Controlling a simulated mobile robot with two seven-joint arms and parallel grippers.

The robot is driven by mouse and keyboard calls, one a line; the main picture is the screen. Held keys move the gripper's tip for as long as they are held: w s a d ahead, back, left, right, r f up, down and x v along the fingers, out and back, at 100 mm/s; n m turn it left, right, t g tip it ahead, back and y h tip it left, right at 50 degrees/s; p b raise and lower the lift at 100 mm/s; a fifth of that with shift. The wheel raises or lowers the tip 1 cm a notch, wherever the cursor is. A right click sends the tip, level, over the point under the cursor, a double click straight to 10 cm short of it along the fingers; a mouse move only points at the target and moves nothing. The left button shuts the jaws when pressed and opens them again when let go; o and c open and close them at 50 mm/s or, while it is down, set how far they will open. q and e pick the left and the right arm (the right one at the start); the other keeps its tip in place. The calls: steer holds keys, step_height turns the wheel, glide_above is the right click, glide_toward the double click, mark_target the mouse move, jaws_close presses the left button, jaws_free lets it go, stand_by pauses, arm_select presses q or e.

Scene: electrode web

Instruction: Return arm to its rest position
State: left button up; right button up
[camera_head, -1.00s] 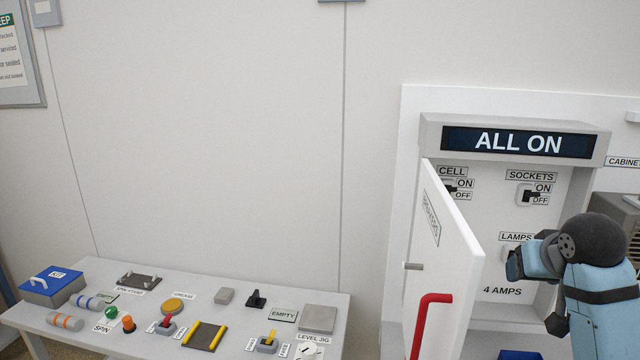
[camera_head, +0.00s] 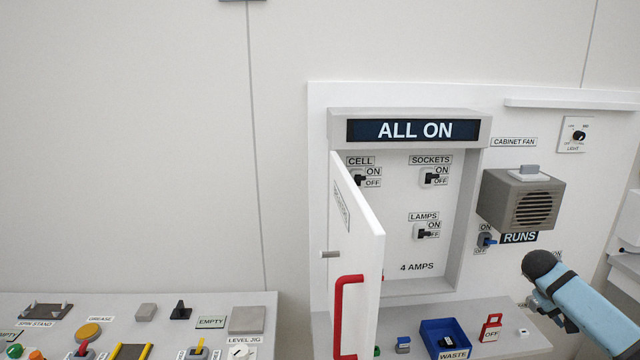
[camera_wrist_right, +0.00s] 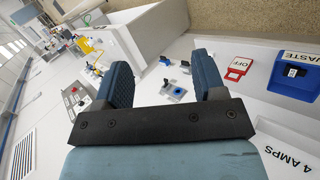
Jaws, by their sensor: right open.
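My right arm (camera_head: 585,310) is blue with a dark rounded joint and shows at the lower right of the head view, in front of the wall right of the open cabinet. I cannot make out its fingertips there. In the right wrist view my right gripper (camera_wrist_right: 164,78) is open, with its two dark blue fingers apart and nothing between them. My left arm and gripper are not in view.
The cabinet door (camera_head: 357,265) with a red handle stands open. The display (camera_head: 414,130) reads ALL ON. A blue waste bin (camera_head: 432,328) and red OFF tag (camera_head: 491,327) sit on the ledge below. A fan box (camera_head: 520,200) juts from the wall. A bench with parts is left.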

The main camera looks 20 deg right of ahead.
steer(key=w+a+r+n+t+y, duration=0.1)
steer(key=w+r+n+t, duration=0.25)
steer(key=w+t, duration=0.25)
steer(key=w+a+r+n+t, duration=0.2)
steer(key=w+r+n+t, duration=0.15)
steer(key=w+t, duration=0.35)
steer(key=w+a+r+n+t+y, duration=0.1)
steer(key=w+r+n+t, duration=0.25)
steer(key=w+t, duration=0.25)
steer(key=s+a+f+n+g+y, duration=0.1)
steer(key=s+a+f+y, duration=0.3)
steer(key=a+f, duration=0.85)
steer(key=s+a+f+g+y, duration=0.1)
steer(key=s+a+f, duration=0.6)
steer(key=a+f, duration=0.55)
steer(key=s+a+f+m+g+y, duration=0.1)
steer(key=s+a+f, duration=0.3)
steer(key=s+a, duration=0.7)
steer(key=s+a+f+m+g+y, duration=0.1)
steer(key=s+a+f+m+y, duration=0.1)
steer(key=s+a, duration=0.9)
steer(key=a+f, duration=0.1)
steer(key=a, duration=0.2)
steer(key=shift+s+a+f+y, duration=0.3)
steer(key=shift+s+a+f, duration=0.05)
steer(key=shift+a+f, duration=0.05)
